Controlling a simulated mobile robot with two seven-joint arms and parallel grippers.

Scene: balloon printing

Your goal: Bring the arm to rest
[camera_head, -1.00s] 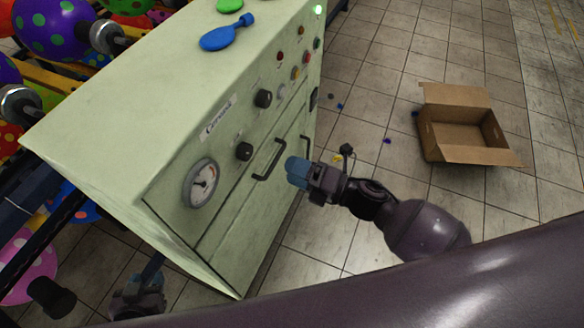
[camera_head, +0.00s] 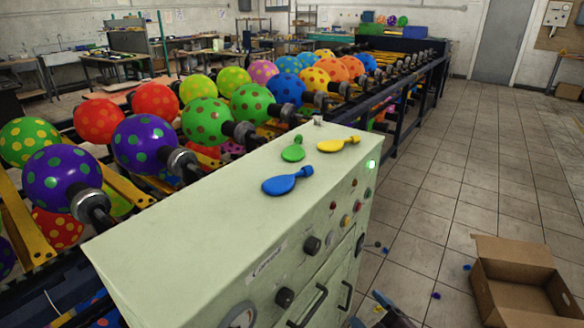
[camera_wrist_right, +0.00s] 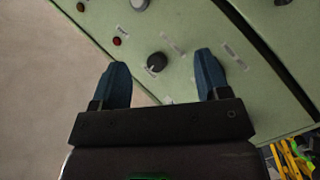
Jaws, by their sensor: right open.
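My right gripper (camera_head: 385,306) shows at the bottom edge of the head view, low beside the front of the pale green control cabinet (camera_head: 200,230). In the right wrist view its two blue fingers (camera_wrist_right: 163,80) are spread apart with nothing between them. The cabinet's front panel (camera_wrist_right: 175,25) lies beyond the fingertips, with a black knob (camera_wrist_right: 157,62) seen between them; I cannot tell the exact gap. Most of the right arm is below the head view. My left gripper is not in view.
Blue (camera_head: 287,181), green (camera_head: 293,149) and yellow (camera_head: 339,144) flat balloons lie on the cabinet top. An open cardboard box (camera_head: 520,280) stands on the floor at right. Dotted balloons (camera_head: 205,121) line the machine behind. The tiled floor (camera_head: 450,170) is largely clear.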

